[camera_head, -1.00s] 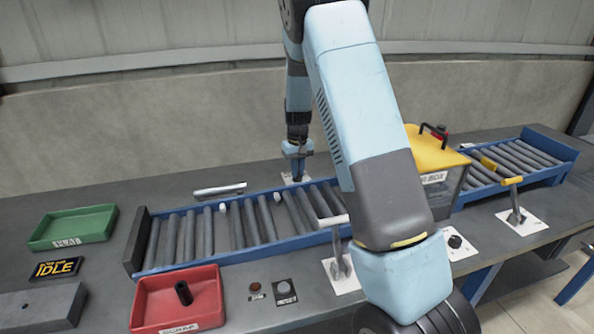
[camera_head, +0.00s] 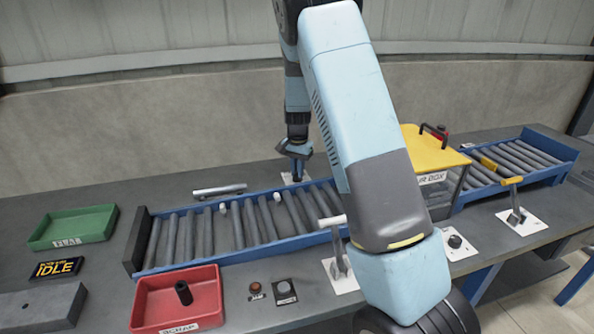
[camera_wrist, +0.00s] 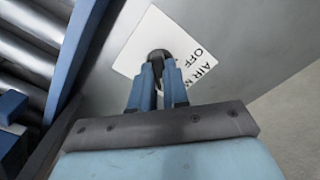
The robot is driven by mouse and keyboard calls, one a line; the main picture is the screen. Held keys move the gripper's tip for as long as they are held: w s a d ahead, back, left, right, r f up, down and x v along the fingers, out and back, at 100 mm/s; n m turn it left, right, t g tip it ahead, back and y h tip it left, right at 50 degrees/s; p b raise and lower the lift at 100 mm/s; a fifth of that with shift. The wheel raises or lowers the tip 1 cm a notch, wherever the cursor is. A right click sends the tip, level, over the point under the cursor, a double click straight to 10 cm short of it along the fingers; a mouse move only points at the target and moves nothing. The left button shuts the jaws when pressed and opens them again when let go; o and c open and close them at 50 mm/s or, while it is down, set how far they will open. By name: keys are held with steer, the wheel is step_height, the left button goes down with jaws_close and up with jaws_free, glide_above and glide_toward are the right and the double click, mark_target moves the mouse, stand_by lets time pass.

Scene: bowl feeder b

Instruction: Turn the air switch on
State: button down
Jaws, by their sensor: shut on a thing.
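The air switch shows in the wrist view as a dark knob (camera_wrist: 160,55) on a white plate (camera_wrist: 135,42) printed "AIR" and "OFF". My gripper (camera_wrist: 164,75) is over the plate with its two blue fingers shut on the knob. The fingers hide part of the knob and some of the lettering. In the head view my gripper (camera_head: 296,160) points down at the white plate (camera_head: 287,177) behind the blue conveyor. The knob itself is hidden there.
A roller conveyor (camera_head: 160,265) runs in front of the switch, with small white pieces on it. A grey bar (camera_head: 219,190) lies left of my gripper. A yellow-topped box (camera_head: 432,150), red tray (camera_head: 207,318), green tray (camera_head: 75,238) and a lever (camera_head: 340,265) stand around.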

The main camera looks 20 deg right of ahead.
steer(key=shift+w+r+m, duration=0.1)
steer(key=shift+m, duration=0.3)
steer(key=c, duration=1.1)
jaws_free()
step_height(320, 180, up, 14)
steer(key=shift+f, duration=0.2)
